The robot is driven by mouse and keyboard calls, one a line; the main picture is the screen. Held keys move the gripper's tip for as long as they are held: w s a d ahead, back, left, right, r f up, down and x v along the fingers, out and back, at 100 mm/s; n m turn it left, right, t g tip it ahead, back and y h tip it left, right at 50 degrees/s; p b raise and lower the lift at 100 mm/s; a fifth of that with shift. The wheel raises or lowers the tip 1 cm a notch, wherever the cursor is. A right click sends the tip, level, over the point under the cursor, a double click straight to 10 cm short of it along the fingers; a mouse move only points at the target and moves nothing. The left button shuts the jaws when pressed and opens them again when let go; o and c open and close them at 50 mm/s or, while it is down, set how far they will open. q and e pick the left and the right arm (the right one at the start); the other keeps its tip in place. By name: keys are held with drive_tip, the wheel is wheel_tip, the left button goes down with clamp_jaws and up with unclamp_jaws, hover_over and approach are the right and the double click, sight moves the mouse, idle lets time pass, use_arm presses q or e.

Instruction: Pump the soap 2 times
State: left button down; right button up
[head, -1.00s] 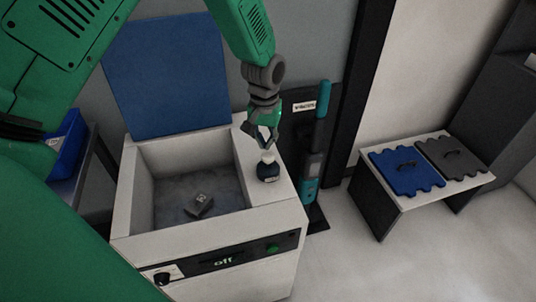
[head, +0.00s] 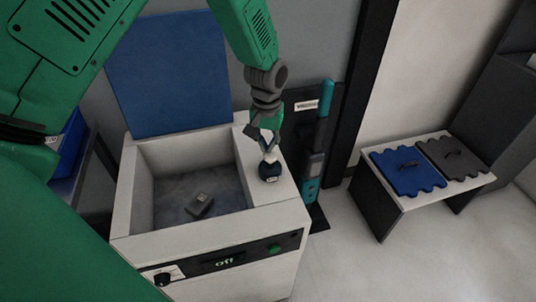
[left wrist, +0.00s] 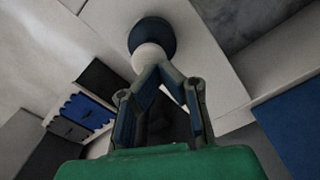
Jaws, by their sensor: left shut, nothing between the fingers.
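The soap dispenser (head: 270,173) is a small dark blue bottle with a white pump top. It stands upright on the right-hand ledge of the white basin unit. My left gripper (head: 269,151) is right above it, pointing down, with its fingertips together and nothing between them. In the left wrist view the fingertips (left wrist: 159,66) overlap the edge of the white pump top (left wrist: 150,57), with the dark bottle (left wrist: 153,34) beyond. The fingertips are at or very close to the pump top; I cannot tell whether they press it. My right gripper is not in view.
The basin unit (head: 125,190) has a raised blue lid (head: 167,75) and a small grey block (head: 199,205) inside. Its front panel reads "off". A low bench at right holds blue (head: 407,180) and dark (head: 455,160) toothed panels.

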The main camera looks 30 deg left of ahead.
use_arm(q)
drive_tip(key=shift+d+f, duration=0.25)
drive_tip(key=shift+d, duration=0.5)
drive_tip(key=shift+d+f, duration=0.15)
drive_tip(key=shift+d, duration=0.15)
drive_tip(key=shift+a+f+b, duration=0.4)
drive_tip(key=shift+a+f, duration=0.15)
drive_tip(key=shift+a, duration=0.3)
drive_tip(key=shift+d+r+p, duration=0.55)
drive_tip(key=shift+r+p, duration=0.2)
drive_tip(key=shift+p, duration=0.05)
drive_tip(key=shift+r+p, duration=0.4)
drive_tip(key=shift+r, duration=0.05)
drive_tip(key=shift+a+r+p, duration=0.2)
drive_tip(key=shift+r+p, duration=0.1)
drive_tip(key=shift+p, duration=0.1)
drive_tip(key=shift+a, duration=0.2)
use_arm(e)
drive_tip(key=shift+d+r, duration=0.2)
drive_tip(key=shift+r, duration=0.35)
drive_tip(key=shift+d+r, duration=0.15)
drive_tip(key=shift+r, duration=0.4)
